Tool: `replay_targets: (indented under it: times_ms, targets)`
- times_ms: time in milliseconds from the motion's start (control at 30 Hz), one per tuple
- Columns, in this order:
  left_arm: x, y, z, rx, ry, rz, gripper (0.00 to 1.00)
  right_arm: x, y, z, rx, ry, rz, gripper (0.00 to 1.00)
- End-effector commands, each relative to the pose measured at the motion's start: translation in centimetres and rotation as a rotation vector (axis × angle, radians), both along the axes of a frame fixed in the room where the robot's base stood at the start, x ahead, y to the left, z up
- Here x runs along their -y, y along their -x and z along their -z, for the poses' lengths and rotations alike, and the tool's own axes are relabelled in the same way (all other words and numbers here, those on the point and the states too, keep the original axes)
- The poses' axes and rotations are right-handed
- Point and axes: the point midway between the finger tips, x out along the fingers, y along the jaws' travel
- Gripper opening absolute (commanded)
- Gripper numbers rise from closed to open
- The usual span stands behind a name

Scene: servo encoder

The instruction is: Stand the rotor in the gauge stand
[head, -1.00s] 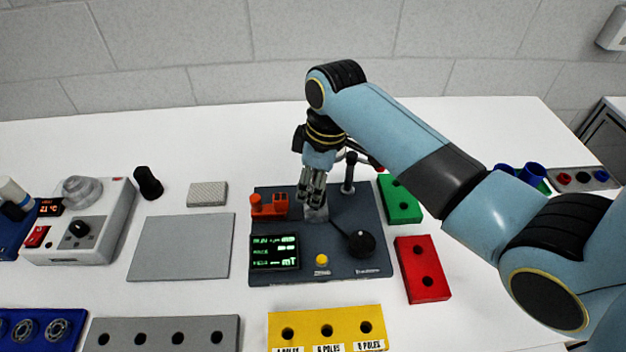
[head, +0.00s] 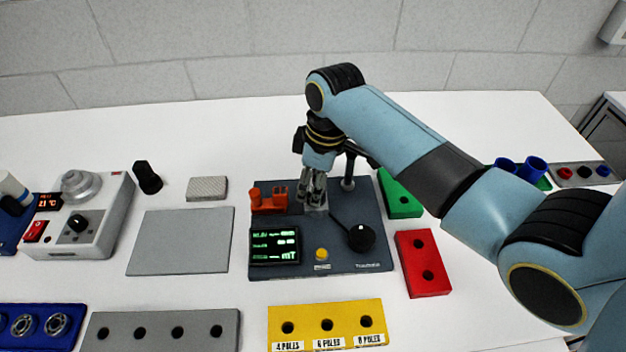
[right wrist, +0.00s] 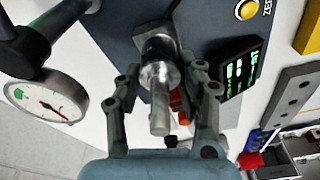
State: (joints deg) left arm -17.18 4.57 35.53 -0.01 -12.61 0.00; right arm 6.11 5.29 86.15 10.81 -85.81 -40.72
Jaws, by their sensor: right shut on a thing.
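The rotor (right wrist: 159,82) is a shiny metal cylinder with a thin shaft pointing toward the right wrist camera. My right gripper (head: 313,198) has its fingers on either side of it and is shut on it. The gauge stand (head: 362,262) is a dark plate with a lit display (head: 275,247), a black lever knob and a yellow button. The rotor's far end is at a grey block (right wrist: 152,32) on the stand; whether it is fully seated I cannot tell. In the head view the fingers mostly hide the rotor. My left gripper is not in view.
A dial gauge (right wrist: 47,105) on a black post stands close beside the right gripper. An orange part (head: 268,200) is left of it on the stand. Green (head: 401,197) and red (head: 424,265) blocks lie to the right, a yellow block (head: 306,311) in front. A grey mat (head: 180,243) lies bare.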

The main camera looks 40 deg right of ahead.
Motion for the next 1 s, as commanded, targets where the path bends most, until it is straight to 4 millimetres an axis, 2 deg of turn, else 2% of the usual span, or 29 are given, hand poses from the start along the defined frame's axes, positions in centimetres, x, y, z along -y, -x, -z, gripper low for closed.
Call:
replay_targets:
  times_ms: [200, 233, 433, 633, 733, 767, 1000]
  targets:
    - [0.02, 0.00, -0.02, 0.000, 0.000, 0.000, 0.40, -0.01, -0.09, -0.07, 0.002, 0.000, -0.001, 0.00]
    - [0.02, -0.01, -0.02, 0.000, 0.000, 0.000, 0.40, -0.01, -0.09, -0.07, 0.002, 0.000, -0.001, 0.39]
    - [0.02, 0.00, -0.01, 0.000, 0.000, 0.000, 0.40, -0.01, -0.05, -0.04, 0.001, 0.000, 0.000, 0.65]
    - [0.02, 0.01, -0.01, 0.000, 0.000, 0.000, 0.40, 0.00, 0.06, 0.07, -0.001, 0.000, 0.000, 0.66]
    - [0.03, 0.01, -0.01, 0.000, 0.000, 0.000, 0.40, 0.00, 0.04, 0.06, -0.001, 0.000, 0.000, 0.79]
    - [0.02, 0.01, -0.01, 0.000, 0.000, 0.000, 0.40, 0.00, 0.04, 0.06, -0.001, 0.000, 0.000, 0.80]
    - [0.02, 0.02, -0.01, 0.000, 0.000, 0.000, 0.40, 0.00, 0.01, 0.02, 0.000, 0.000, 0.000, 0.80]
